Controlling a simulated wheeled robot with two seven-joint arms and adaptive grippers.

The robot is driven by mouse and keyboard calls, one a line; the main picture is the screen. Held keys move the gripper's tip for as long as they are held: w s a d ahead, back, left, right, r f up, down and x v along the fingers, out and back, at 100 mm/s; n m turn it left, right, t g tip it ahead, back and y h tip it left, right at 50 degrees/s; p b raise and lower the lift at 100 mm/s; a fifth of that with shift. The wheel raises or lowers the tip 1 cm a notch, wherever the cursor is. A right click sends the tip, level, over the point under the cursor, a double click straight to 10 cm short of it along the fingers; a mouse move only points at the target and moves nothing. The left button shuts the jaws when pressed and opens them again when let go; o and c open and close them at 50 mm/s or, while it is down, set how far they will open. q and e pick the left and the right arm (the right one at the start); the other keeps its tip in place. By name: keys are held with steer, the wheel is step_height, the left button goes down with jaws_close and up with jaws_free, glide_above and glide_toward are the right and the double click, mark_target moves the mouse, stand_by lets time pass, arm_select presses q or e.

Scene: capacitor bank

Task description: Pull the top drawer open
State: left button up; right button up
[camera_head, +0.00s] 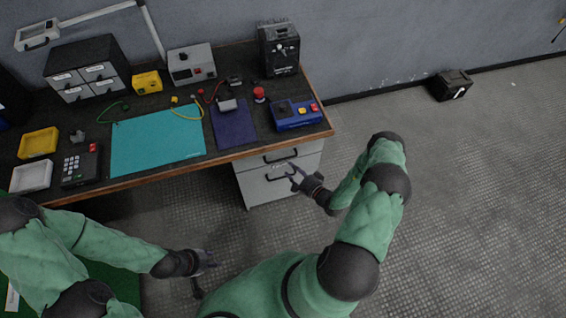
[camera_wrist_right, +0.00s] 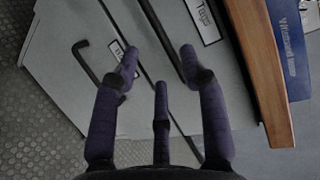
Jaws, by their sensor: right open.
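The grey drawer cabinet (camera_head: 262,190) stands under the right end of the workbench. Its top drawer (camera_head: 285,151) is shut and has a dark bar handle; in the right wrist view the top drawer (camera_wrist_right: 228,60) carries a white label. A lower drawer (camera_head: 262,181) has its own black handle, seen in the right wrist view (camera_wrist_right: 86,62). My right gripper (camera_head: 293,174) is open and empty in front of the drawer fronts. In its wrist view the spread fingers (camera_wrist_right: 160,60) straddle the top handle's bar, contact unclear. My left gripper (camera_head: 211,258) hangs empty, fingers apart, away from the cabinet.
The workbench edge (camera_wrist_right: 262,85) overhangs just above the top drawer. On the bench are a teal mat (camera_head: 155,143), a blue device (camera_head: 297,115) and several boxes. The floor right of the cabinet is clear except for a black box (camera_head: 451,85) by the wall.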

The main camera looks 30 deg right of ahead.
steer(key=b+x, duration=0.1)
steer(key=x, duration=0.5)
steer(key=shift+w, duration=0.35)
steer(key=shift+f, duration=0.1)
jaws_close()
